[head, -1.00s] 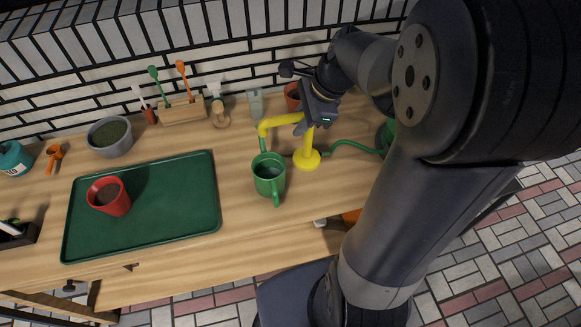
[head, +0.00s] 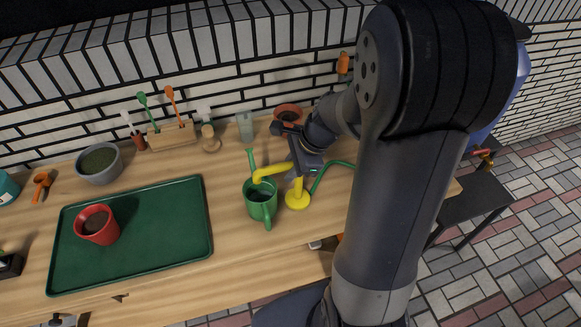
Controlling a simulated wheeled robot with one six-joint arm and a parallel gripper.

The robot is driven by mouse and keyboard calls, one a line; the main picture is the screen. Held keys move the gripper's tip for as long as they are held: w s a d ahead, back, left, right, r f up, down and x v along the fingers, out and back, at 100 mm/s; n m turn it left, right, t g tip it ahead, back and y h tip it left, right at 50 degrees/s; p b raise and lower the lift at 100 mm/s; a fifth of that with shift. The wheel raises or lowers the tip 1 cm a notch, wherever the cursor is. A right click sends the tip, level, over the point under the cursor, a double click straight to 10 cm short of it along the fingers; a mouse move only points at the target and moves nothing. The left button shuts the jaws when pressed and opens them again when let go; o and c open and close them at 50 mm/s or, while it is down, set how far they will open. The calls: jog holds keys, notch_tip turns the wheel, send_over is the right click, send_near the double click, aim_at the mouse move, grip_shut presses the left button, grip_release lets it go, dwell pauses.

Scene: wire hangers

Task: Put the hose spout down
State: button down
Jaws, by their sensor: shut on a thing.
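The yellow hose spout (head: 272,172) has a bent arm pointing left, its tip over the rim of a green mug (head: 262,208). My gripper (head: 304,170) is shut on the spout at its right end, above a yellow round base (head: 297,200). My gripper hides the join between the arm and the upright above this base, so I cannot tell whether they are one piece. A green hose (head: 328,172) runs from beside the base up to the right, behind my arm.
A green tray (head: 170,235) holding a red pot (head: 97,224) lies left of the mug. A grey bowl (head: 99,163), a wooden tool block (head: 171,136), a clear cup (head: 244,126) and a terracotta pot (head: 287,114) stand along the back. Bare wood shows between tray and mug.

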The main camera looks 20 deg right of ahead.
jog(key=c, duration=1.3)
grip_release()
jog(key=shift+d+r, duration=0.15)
jog(key=shift+r, duration=0.35)
jog(key=p+v, duration=0.1)
jog(key=v, duration=1)
jog(key=shift+s+d, duration=0.1)
